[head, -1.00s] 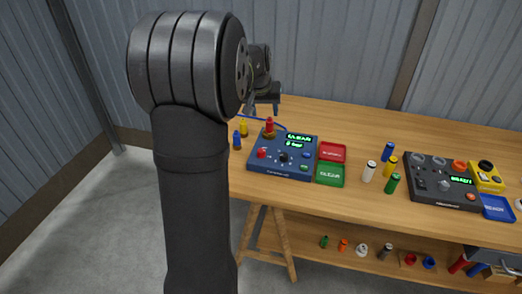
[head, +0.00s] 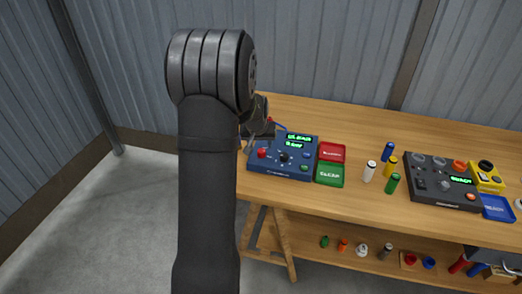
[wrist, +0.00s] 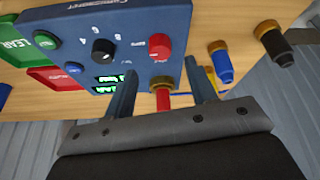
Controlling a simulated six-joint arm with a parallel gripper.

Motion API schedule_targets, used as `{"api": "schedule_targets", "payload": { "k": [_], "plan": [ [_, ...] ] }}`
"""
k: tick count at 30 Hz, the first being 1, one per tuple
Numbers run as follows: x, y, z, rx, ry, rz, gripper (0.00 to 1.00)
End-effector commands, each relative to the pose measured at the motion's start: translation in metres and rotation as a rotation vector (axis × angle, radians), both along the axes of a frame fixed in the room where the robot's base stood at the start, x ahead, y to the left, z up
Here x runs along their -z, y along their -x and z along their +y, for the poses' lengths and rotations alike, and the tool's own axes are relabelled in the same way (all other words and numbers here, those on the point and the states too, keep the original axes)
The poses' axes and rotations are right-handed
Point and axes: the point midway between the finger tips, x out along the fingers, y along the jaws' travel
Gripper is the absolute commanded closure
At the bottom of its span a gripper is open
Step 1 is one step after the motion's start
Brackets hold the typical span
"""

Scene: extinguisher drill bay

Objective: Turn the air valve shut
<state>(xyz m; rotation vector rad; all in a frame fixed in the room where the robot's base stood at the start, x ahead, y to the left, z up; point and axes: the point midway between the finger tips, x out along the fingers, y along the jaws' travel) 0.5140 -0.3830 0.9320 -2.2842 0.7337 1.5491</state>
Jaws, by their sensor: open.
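The blue control unit (head: 275,172) stands at the left end of the bench, with a red knob (wrist: 158,47) and a black dial (wrist: 103,51) on its face. In the wrist view, a red post with a brass-coloured part (wrist: 163,97) stands by the unit's far edge; it looks like the air valve, though no label shows. My gripper (wrist: 162,68) is open, with one finger on each side of this post, apart from it as far as I can see. The post's lower part in the wrist view is hidden by my gripper body. My arm hides much of this corner in the head view.
A blue-bodied fitting (wrist: 222,68) and a dark one (wrist: 278,45) stand beside the right finger in the wrist view. A red tray (head: 332,152) and a green tray (head: 329,174) lie right of the unit. Several coloured cylinders and a dark control unit (head: 440,195) stand farther right.

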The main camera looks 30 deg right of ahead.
Motion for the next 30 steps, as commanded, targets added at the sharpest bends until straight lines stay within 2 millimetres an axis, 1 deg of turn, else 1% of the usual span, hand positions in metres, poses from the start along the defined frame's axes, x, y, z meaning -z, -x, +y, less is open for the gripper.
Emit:
{"api": "schedule_targets", "payload": {
  "k": [1,3,9,15,23,24,26,27,29,30],
  "plan": [
    [0.010,-0.003,-0.002,0.000,-0.002,0.002,0.49],
    [0.022,-0.006,-0.005,0.000,-0.002,0.003,0.49],
    [0.045,-0.014,-0.012,0.000,-0.001,0.002,0.49],
    [0.054,-0.017,-0.015,0.000,0.000,0.000,0.49],
    [0.055,-0.018,-0.015,0.000,0.001,0.000,0.49],
    [0.055,-0.018,-0.015,0.000,0.001,0.000,0.53],
    [0.055,-0.017,-0.015,0.000,0.000,0.000,0.64],
    [0.055,-0.017,-0.015,0.000,0.000,0.000,0.72],
    [0.055,-0.017,-0.015,0.000,0.001,0.000,0.84],
    [0.055,-0.017,-0.015,0.000,0.001,0.000,0.92]
  ]
}}
